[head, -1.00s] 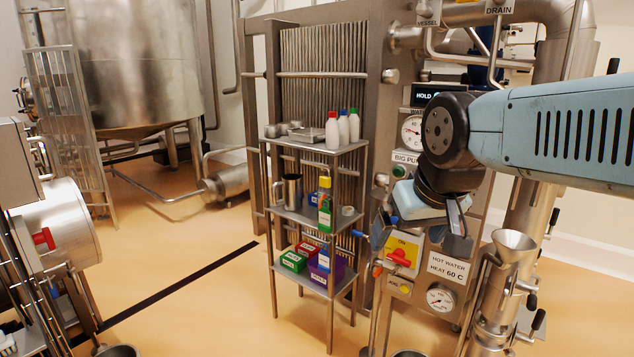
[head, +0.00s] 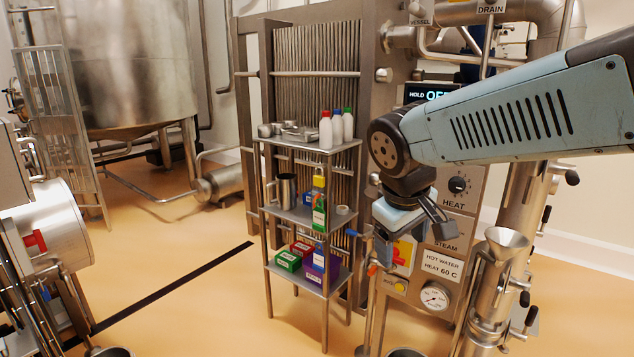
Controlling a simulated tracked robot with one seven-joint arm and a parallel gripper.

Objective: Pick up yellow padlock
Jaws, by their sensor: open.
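A small yellow item (head: 319,181) with a dark top is on the middle level of the metal shelf rack (head: 348,150), at or above a green labelled item (head: 319,215). It may be the yellow padlock, but it is too small to be sure. My gripper (head: 432,226) hangs from my arm to the right of the rack, in front of the control panel.
White bottles (head: 337,128) with coloured caps stand on the rack's top. A steel mug (head: 285,190) is on the middle level, left of the yellow item. Coloured boxes (head: 289,260) fill the lower level. A steel funnel (head: 506,240) stands right of the panel.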

